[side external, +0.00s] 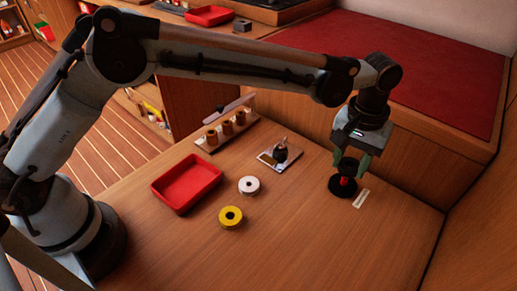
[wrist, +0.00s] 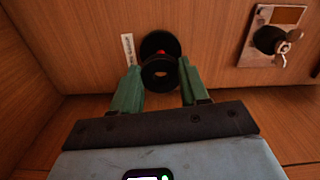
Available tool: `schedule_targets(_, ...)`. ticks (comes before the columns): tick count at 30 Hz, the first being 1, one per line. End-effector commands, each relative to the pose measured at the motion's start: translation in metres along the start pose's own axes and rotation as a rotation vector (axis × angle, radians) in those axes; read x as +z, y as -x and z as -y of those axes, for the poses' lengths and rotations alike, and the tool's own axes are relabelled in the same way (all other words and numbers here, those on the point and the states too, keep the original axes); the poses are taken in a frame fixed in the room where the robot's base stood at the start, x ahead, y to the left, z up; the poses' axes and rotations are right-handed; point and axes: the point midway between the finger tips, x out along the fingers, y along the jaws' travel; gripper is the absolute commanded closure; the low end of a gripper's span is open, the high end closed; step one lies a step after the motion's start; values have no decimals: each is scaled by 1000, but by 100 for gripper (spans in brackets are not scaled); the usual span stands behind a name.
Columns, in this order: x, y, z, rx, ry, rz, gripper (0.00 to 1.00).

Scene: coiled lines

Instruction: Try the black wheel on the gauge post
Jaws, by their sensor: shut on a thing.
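The black wheel (side external: 347,166) is between the green fingers of my gripper (side external: 351,162). In the wrist view, the wheel (wrist: 160,73) sits between the fingertips, with its hole showing. Below it in the side view, the gauge post (side external: 343,188) has a round black base and a red upright part. In the wrist view, the post's base (wrist: 158,41) shows just beyond the wheel, with a bit of red between them. The wheel is above the base, close over the red part. I cannot tell whether the post's tip is inside the hole.
A white label strip (side external: 361,198) lies beside the post. A metal plate with a dark fitting (side external: 280,154), a white wheel (side external: 249,185), a yellow wheel (side external: 231,216) and a red tray (side external: 187,183) stand to the left. The front of the table is clear.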

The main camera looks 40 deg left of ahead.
Motion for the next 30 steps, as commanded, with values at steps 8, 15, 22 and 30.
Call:
schedule_targets(8,0,-8,0,0,0,0,85)
schedule_targets(15,0,-14,0,0,0,0,85)
schedule_targets(22,0,-20,0,0,0,0,85)
schedule_targets(30,0,-26,0,0,0,0,85)
